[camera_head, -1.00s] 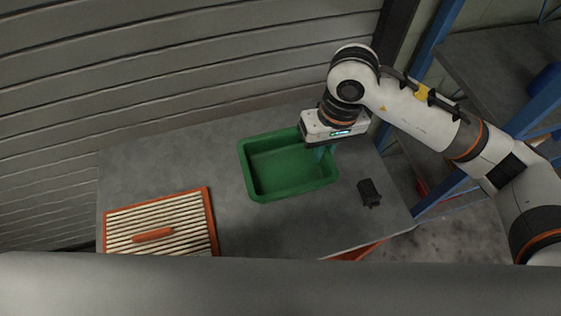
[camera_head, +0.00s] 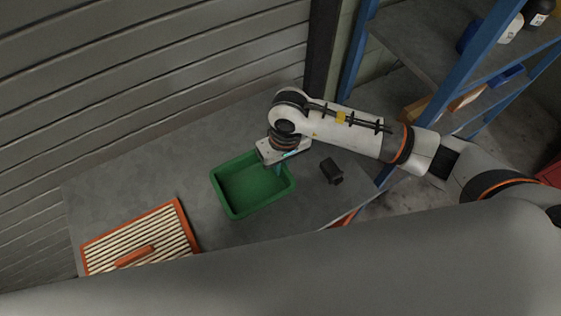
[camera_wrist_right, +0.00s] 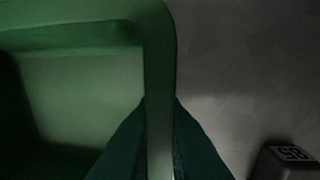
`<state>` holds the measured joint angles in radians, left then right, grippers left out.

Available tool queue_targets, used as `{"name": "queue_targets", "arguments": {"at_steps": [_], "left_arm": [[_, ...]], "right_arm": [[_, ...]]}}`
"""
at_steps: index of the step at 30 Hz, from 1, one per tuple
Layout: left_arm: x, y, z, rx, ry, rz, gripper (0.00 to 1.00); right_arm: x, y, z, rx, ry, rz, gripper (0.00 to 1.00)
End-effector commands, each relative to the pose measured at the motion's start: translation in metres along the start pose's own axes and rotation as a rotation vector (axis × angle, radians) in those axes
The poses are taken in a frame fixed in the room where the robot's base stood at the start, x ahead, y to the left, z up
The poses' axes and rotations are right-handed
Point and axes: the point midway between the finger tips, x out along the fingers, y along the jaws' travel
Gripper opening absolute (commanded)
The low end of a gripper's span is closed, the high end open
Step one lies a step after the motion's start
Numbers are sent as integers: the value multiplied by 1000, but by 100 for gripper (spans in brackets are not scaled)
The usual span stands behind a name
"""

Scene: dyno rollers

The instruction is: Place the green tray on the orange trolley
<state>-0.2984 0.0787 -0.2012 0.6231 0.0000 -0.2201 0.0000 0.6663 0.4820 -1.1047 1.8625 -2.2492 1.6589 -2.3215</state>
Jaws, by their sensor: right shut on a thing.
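The green tray (camera_head: 228,207) is an open, empty box on the grey top, right of the filter panel. My right gripper (camera_head: 278,165) reaches down at its right rear rim. In the wrist view, the teal fingers of my right gripper (camera_wrist_right: 160,140) sit on both sides of the tray's rim (camera_wrist_right: 158,75), shut on it. I cannot tell whether the tray is lifted. A small orange part (camera_head: 344,219) shows below the right front edge of the grey top. Whether it belongs to the orange trolley I cannot tell. My left gripper is out of view.
An orange-framed slatted panel (camera_head: 177,220) lies at the left of the grey top (camera_head: 130,180). A small black block (camera_head: 332,170) stands right of the tray, and shows in the wrist view (camera_wrist_right: 285,163). A blue-framed shelf (camera_head: 430,55) stands at the right, a shuttered wall (camera_head: 150,70) behind.

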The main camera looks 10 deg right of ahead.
Motion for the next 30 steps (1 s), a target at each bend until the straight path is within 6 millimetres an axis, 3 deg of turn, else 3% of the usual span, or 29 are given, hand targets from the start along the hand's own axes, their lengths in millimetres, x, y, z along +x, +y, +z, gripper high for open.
{"name": "queue_targets", "arguments": {"at_steps": [5,6,9,22,30], "left_arm": [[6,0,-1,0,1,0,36],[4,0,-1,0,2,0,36],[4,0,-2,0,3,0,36],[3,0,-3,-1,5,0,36],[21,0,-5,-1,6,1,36]], "right_arm": [[4,0,0,-1,-1,0,0],[2,0,0,0,0,0,15],[2,0,0,0,0,0,32],[-6,0,1,-1,-3,-1,32],[-60,-1,2,-2,-7,-2,32]]}}
